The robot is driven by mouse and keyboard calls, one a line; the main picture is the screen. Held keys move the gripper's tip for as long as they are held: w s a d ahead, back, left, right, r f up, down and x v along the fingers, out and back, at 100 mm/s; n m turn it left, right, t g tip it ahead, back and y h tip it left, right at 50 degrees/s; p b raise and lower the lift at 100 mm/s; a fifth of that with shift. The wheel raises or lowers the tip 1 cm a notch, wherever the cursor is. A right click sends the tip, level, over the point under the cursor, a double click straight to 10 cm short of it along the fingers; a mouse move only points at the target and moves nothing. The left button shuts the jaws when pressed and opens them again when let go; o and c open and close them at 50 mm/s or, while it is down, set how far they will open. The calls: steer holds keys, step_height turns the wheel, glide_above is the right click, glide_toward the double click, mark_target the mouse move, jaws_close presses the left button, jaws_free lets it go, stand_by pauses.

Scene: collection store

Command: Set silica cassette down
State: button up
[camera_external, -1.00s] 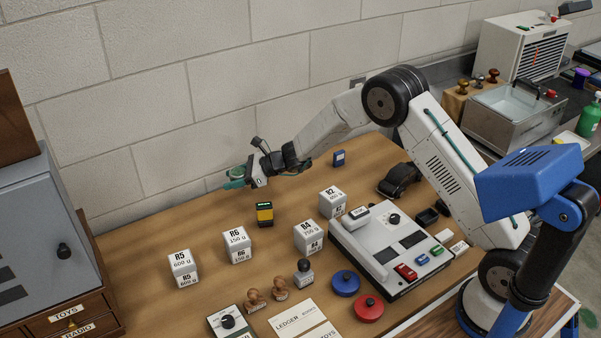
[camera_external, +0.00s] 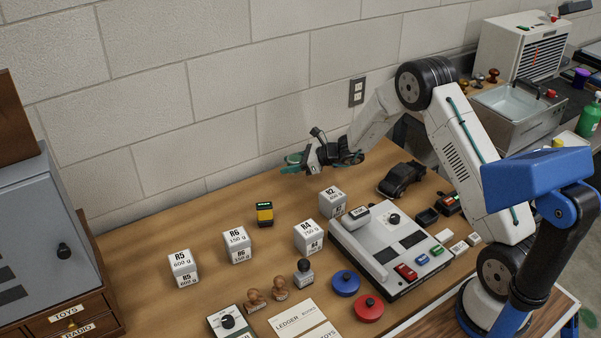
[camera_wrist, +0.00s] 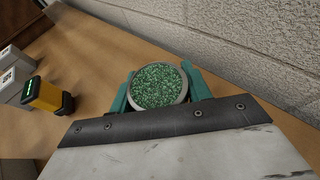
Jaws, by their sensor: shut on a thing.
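The silica cassette is a round, pale-rimmed cup of green granules (camera_wrist: 158,86). In the wrist view it sits between the two teal fingers of my gripper (camera_wrist: 160,92), which is shut on it. In the external view my gripper (camera_external: 292,164) is above the back of the wooden table, near the wall, with the cassette (camera_external: 294,157) small and partly hidden at its fingertips. The cassette looks level and held clear of the table.
White weight blocks R2 (camera_external: 332,201), R4 (camera_external: 309,237), R6 (camera_external: 237,245) and R5 (camera_external: 183,268) stand on the table (camera_external: 205,215). A yellow-black device (camera_external: 265,214) stands left of my gripper. A black toy car (camera_external: 401,179) and a grey console (camera_external: 385,262) are right. Bare wood lies at the back.

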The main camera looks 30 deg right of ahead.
mark_target(291, 183)
steer(key=shift+f, duration=2.6)
steer(key=shift+f, duration=0.2)
steer(key=o, duration=1)
